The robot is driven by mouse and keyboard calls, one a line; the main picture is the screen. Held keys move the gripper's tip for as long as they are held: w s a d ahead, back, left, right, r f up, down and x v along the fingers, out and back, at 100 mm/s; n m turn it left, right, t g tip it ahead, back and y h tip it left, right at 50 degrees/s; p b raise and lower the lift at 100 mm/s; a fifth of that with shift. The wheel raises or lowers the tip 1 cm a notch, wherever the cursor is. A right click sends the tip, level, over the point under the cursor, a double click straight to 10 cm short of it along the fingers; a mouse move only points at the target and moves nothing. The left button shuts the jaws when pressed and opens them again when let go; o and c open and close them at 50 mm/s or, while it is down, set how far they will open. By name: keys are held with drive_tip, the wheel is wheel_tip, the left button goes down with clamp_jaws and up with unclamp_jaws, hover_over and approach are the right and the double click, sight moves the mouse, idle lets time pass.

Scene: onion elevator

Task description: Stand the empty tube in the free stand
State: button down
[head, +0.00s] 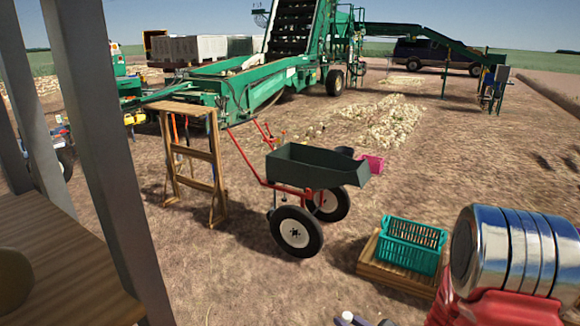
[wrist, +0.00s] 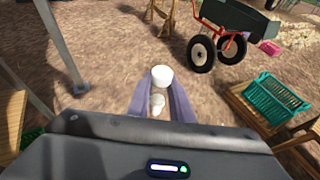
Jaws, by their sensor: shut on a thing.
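My gripper (wrist: 160,100) is shut on a white, round-ended piece, seemingly the tube (wrist: 161,77), which sticks up between the two purple-grey fingers in the wrist view. A clear or pale part of it shows lower between the fingers. In the head view only the fingertips and a bit of the white end (head: 347,316) show at the bottom edge. The ground lies beneath and beyond the held piece. I cannot make out a free stand in either view.
A wooden top (head: 60,270) with grey posts (head: 105,150) stands at left. A green cart (head: 310,165) with red handles stands ahead on the dirt. A teal crate (head: 410,245) sits on a wooden base at right. A wooden trestle (head: 205,155) stands left of the cart.

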drive_tip(key=w+d+r+m+h, duration=0.1)
drive_tip(key=d+r, duration=0.2)
drive_tip(key=r, duration=0.3)
drive_tip(key=w+d+r+m+t+h, duration=0.1)
drive_tip(key=d+r, duration=0.3)
drive_tip(key=r, duration=0.2)
drive_tip(key=shift+w+r+h, duration=0.25)
drive_tip(key=shift+h, duration=0.05)
